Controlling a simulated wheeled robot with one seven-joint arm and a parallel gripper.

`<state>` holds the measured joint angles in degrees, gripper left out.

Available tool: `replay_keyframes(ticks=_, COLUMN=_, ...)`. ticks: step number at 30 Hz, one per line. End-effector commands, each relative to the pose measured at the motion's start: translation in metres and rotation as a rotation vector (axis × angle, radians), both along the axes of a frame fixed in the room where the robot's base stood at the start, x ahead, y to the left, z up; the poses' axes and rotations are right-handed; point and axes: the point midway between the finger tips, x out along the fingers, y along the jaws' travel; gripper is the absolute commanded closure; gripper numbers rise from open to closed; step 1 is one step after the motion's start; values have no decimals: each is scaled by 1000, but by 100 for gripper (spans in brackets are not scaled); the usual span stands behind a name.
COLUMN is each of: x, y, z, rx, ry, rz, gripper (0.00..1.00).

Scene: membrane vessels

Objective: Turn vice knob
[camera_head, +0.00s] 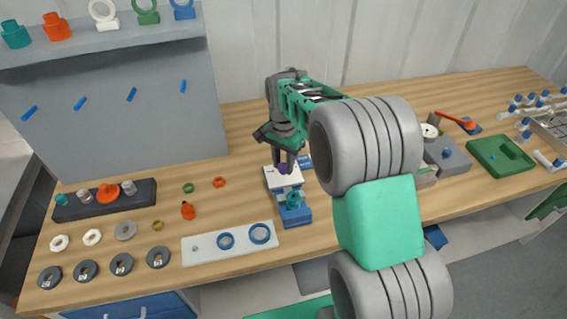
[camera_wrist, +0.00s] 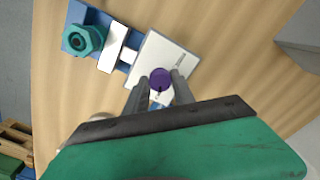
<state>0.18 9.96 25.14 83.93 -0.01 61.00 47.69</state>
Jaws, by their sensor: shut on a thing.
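The vice has a blue base (camera_head: 297,217) and stands on the wooden bench. Its teal knob (camera_head: 293,199) is at the near end and also shows at the upper left of the wrist view (camera_wrist: 86,39). A white plate (camera_head: 289,177) lies at its other end. A round purple piece (camera_head: 282,168) is over this plate and shows clearly in the wrist view (camera_wrist: 160,77). My gripper (camera_wrist: 160,82) points down over the plate, its fingers shut on the purple piece. The gripper is apart from the teal knob. The purple piece's underside is hidden.
A white plate with blue rings (camera_head: 205,247) lies left of the vice. Several rings and fittings lie farther left, near a dark rack (camera_head: 75,208). A grey device (camera_head: 447,158) and a green tray (camera_head: 485,150) are to the right. My arm hides part of the bench.

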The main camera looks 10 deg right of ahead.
Motion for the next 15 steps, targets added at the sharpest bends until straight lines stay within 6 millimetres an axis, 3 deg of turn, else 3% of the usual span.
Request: replay_keyframes(ticks=15, x=1, y=0, z=1, rx=0, ry=-3, rz=-33, gripper=100)
